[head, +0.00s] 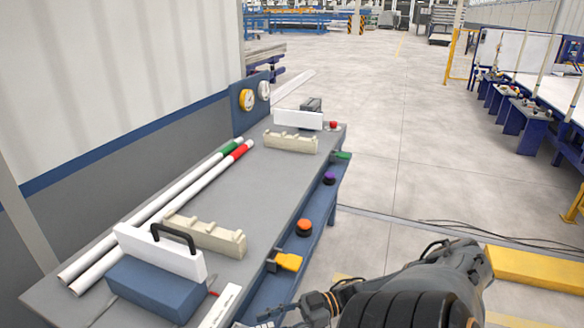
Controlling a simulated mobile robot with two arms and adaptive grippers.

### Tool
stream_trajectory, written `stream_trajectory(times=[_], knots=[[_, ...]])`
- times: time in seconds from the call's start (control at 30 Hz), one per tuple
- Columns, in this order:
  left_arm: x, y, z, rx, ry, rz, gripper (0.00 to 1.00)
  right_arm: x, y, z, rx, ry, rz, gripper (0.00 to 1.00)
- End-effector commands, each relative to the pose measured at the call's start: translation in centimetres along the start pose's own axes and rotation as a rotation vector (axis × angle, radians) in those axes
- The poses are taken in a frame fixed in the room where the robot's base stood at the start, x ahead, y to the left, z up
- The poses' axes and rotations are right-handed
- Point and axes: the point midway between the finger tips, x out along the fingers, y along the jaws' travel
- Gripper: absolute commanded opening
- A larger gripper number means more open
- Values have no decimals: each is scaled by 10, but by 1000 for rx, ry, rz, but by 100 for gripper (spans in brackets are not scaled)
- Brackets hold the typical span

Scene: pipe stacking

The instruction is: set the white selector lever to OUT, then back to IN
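A white plate with dark marks (221,306) lies at the bottom edge of the workbench, partly cut off by the frame. I cannot make out for certain which white part is the selector lever, and no IN or OUT lettering is readable. My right gripper (268,319) is low in the picture, right of that plate and in front of the bench's front edge. Its fingers are small and partly cut off, so I cannot tell whether they are open. My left gripper is out of view.
The grey bench (262,195) holds two white pipes with green (231,146) and red (241,152) ends, cream cradles (205,234), and a blue block (155,290). A yellow lever (287,261), orange knob (304,227), purple knob (329,178) and green lever (341,155) line its front.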

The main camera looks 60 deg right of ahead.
Motion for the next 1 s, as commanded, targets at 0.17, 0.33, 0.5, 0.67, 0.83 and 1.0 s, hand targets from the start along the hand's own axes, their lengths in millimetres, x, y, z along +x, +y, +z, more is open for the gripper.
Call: stream_trajectory(times=[0.17, 0.33, 0.5, 0.67, 0.83, 1.0], knots=[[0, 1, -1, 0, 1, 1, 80, -40, 0, 1, 2, -4, 2, 37], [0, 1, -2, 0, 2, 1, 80, -74, 0, 1, 1, -3, 3, 37], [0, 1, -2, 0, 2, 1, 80, -94, 1, 0, 0, -1, 2, 37], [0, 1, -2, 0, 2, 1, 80, -100, 0, 0, 1, 1, 1, 37], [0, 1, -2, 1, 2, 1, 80, -100, 0, 0, 1, 1, 0, 37], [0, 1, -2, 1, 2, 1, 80, -100, 1, 6, -1, -8, 17, 37]])
